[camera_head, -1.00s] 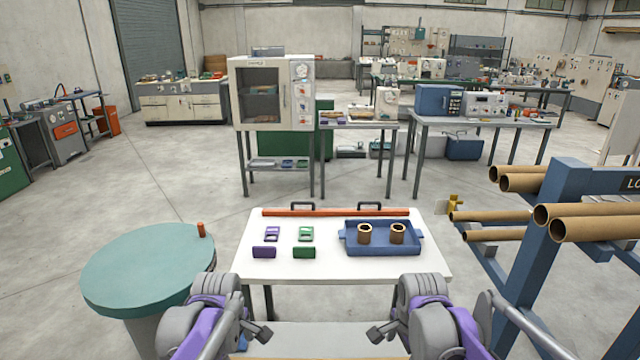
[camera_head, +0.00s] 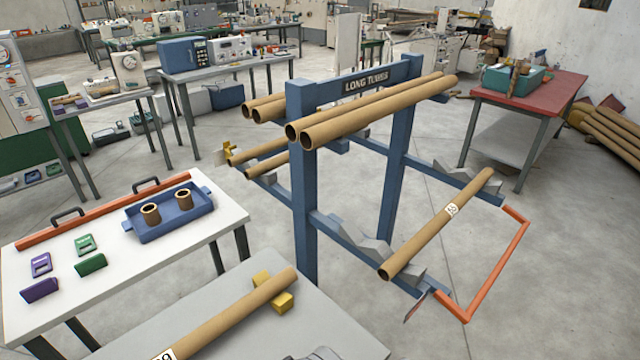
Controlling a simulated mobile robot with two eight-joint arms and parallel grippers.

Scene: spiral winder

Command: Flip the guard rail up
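The orange guard rail (camera_head: 497,272) is a U-shaped bar at the right end of the blue rack (camera_head: 300,200) marked "LONG TUBES". Its two short arms join the ends of the rack's lower beams, and its long bar sits out beyond them, low over the floor. I cannot tell its exact tilt. A cardboard tube (camera_head: 425,240) with a white label lies across the lower beams, inside the rail. Neither of my grippers shows. Only a small grey piece, likely of my arm, shows at the bottom edge.
Long tubes (camera_head: 385,108) rest on the rack's upper arms. A grey table (camera_head: 330,335) in front holds a tube on a yellow block (camera_head: 273,292). A white table (camera_head: 130,250) with a blue tray (camera_head: 170,214) stands left. Clear floor (camera_head: 570,290) lies right of the rail.

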